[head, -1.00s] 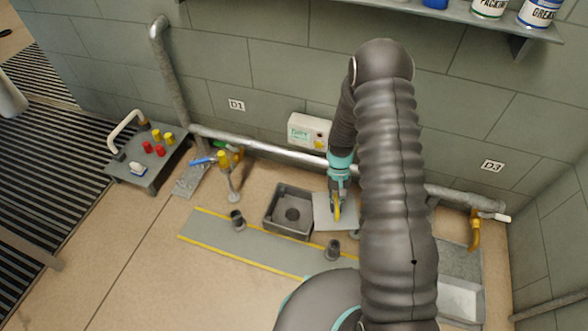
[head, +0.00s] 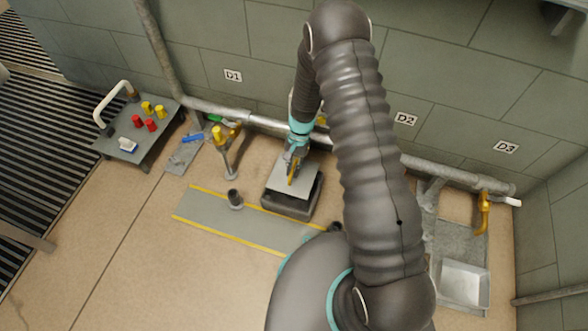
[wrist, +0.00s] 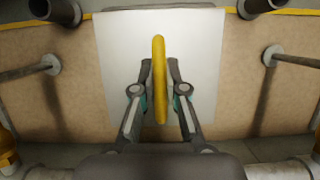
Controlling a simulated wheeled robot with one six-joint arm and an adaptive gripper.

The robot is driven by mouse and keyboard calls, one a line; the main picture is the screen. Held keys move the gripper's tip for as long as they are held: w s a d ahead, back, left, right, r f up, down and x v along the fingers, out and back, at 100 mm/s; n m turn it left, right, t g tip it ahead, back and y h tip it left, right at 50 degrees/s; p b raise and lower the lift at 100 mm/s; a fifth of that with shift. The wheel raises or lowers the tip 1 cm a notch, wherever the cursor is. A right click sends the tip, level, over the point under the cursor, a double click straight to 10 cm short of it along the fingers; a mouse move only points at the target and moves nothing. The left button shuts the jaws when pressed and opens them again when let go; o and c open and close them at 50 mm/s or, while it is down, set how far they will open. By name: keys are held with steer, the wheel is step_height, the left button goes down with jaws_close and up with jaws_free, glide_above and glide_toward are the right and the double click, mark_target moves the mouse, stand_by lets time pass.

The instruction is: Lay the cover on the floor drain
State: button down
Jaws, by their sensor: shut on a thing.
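The cover is a flat light-grey square plate (head: 284,181) with a yellow handle (wrist: 160,80) standing up from its middle. My gripper (head: 292,168) is shut on the yellow handle, with one finger on each side of it in the wrist view. The floor drain (head: 289,206) is a dark grey square box on the floor. In the head view the cover lies over the drain's top and hides its opening. A dark strip of the drain shows along the front and right. I cannot tell whether the cover touches the rim.
A grey strip with yellow edges (head: 215,221) lies in front of the drain, with a short dark pipe stub (head: 235,199) on it. A yellow-handled valve (head: 222,142) stands to the left. A grey tray table (head: 140,140) is farther left. A pipe (head: 262,122) runs along the wall.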

mark_target(293, 179)
step_height(293, 179, down, 6)
steer(key=b, duration=0.3)
steer(key=shift+b, duration=0.35)
steer(key=shift+s+f, duration=0.15)
steer(key=shift+f, duration=0.05)
stand_by(0.6)
steer(key=shift+f+b, duration=0.7)
steer(key=shift+b, duration=0.25)
stand_by(1.8)
steer(key=c, duration=0.7)
jaws_free()
steer(key=shift+o, duration=0.2)
steer(key=shift+r, duration=0.15)
steer(key=shift+r+p, duration=2.25)
steer(key=shift+r, duration=1.4)
